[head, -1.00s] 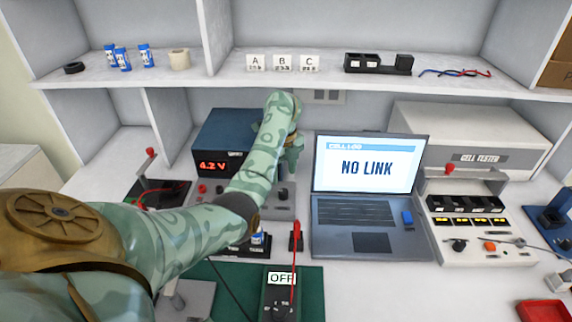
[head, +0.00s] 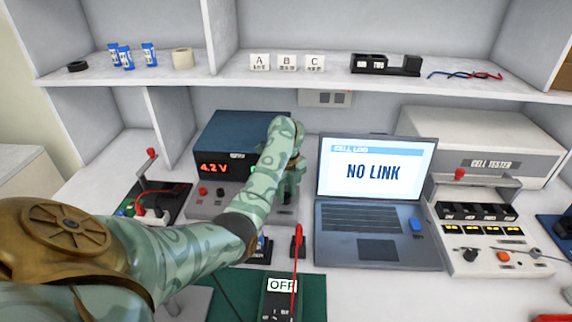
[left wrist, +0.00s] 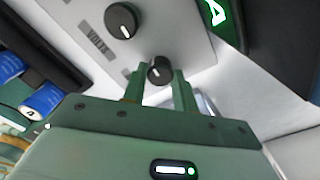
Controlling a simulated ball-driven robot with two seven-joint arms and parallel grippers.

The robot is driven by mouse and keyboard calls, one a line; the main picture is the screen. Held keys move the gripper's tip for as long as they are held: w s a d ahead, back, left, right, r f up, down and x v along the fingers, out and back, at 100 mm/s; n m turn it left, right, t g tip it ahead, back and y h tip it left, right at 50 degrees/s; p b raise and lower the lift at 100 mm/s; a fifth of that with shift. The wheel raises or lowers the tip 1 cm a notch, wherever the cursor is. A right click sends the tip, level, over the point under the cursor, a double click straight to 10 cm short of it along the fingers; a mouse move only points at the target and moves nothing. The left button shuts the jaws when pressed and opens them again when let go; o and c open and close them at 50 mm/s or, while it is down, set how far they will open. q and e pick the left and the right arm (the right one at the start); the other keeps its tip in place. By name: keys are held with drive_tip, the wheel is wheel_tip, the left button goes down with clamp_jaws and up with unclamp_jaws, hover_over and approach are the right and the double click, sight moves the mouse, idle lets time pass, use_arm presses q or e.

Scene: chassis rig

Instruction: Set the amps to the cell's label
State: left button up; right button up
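The blue power supply (head: 225,133) stands at the back of the bench with a red "4.2 V" readout (head: 214,168). In the left wrist view, a green "A" readout (left wrist: 216,12) is cut off, so its digits are hidden. My left gripper (left wrist: 160,78) is at the supply's panel, with its fingers on both sides of a small dark knob (left wrist: 160,68), seemingly closed on it. The knob marked VOLTS (left wrist: 121,20) is beside it. In the head view my left gripper (head: 292,180) hides part of the panel. A blue cell (left wrist: 42,100) shows in the left wrist view; its label is unreadable. My right gripper is not in view.
A laptop (head: 378,250) reading "NO LINK" stands right of the supply. A meter (head: 282,300) reading OFF lies on a green mat (head: 314,290) in front. The cell tester (head: 490,163) stands at the right, and a shelf (head: 330,88) runs above.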

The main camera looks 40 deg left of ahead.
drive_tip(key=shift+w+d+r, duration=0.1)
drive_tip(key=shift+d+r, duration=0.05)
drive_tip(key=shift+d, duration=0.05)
use_arm(q)
drive_tip(key=shift+r+m+p, duration=0.1)
drive_tip(key=shift+m+p, duration=0.2)
drive_tip(key=shift+m, duration=0.1)
drive_tip(key=shift+m+p, duration=0.6)
drive_tip(key=shift+m, duration=0.5)
drive_tip(key=m+p, duration=0.2)
drive_tip(key=m, duration=0.3)
drive_tip(key=shift+r, duration=0.1)
drive_tip(key=m+p, duration=0.2)
drive_tip(key=m, duration=0.3)
drive_tip(key=m+p, duration=0.1)
drive_tip(key=m, duration=0.3)
drive_tip(key=shift+m+p, duration=0.3)
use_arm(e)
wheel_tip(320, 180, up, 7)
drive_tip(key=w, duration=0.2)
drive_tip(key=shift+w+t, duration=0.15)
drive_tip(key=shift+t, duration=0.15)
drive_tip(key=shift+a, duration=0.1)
use_arm(q)
drive_tip(key=o, duration=1)
drive_tip(key=shift+f, duration=0.2)
drive_tip(key=shift+c, duration=0.2)
